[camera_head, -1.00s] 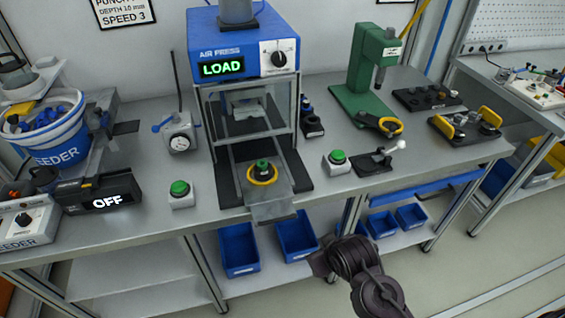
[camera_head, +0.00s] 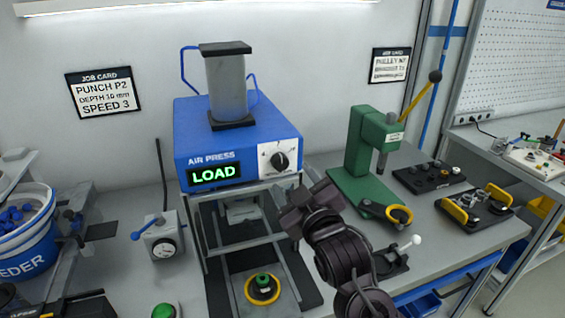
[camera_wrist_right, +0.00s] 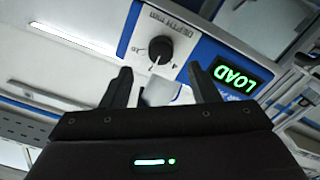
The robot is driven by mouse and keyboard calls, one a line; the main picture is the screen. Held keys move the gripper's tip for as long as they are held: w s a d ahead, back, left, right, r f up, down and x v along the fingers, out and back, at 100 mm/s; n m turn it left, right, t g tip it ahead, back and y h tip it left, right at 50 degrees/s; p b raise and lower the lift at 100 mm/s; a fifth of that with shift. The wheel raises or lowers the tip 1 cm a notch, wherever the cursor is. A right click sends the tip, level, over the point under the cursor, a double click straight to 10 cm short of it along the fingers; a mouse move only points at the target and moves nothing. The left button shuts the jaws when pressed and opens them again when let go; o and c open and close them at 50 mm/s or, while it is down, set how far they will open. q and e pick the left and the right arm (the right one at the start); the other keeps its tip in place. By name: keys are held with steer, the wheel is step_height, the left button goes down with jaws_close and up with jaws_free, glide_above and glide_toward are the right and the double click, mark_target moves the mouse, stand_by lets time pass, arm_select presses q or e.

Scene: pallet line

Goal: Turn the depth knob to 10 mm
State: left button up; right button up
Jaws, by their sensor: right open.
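The depth knob (camera_head: 282,160) is a black dial on a white plate at the right of the blue air press (camera_head: 240,135) front. The press display (camera_head: 214,174) reads LOAD in green. My right gripper (camera_head: 300,203) is below and slightly right of the knob, apart from it. In the right wrist view the knob (camera_wrist_right: 159,50) shows ahead, beyond the two open fingers (camera_wrist_right: 165,88), with nothing between them. The plate there carries depth lettering, partly readable. My left gripper is not in view.
A job card (camera_head: 104,91) on the wall reads punch P2, depth 10 mm, speed 3. A green arbor press (camera_head: 362,155) stands to the right. A dial gauge box (camera_head: 163,240) stands left of the press. A yellow-ringed part (camera_head: 262,289) sits at the press front.

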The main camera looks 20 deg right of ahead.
mark_target(282, 165)
steer(key=w+p, duration=0.1)
steer(key=w, duration=0.3)
steer(key=shift+w+a, duration=0.1)
steer(key=shift+w, duration=0.1)
steer(key=shift+w+p, duration=0.3)
steer(key=shift+w, duration=0.45)
steer(key=shift+f, duration=0.1)
steer(key=c, duration=1)
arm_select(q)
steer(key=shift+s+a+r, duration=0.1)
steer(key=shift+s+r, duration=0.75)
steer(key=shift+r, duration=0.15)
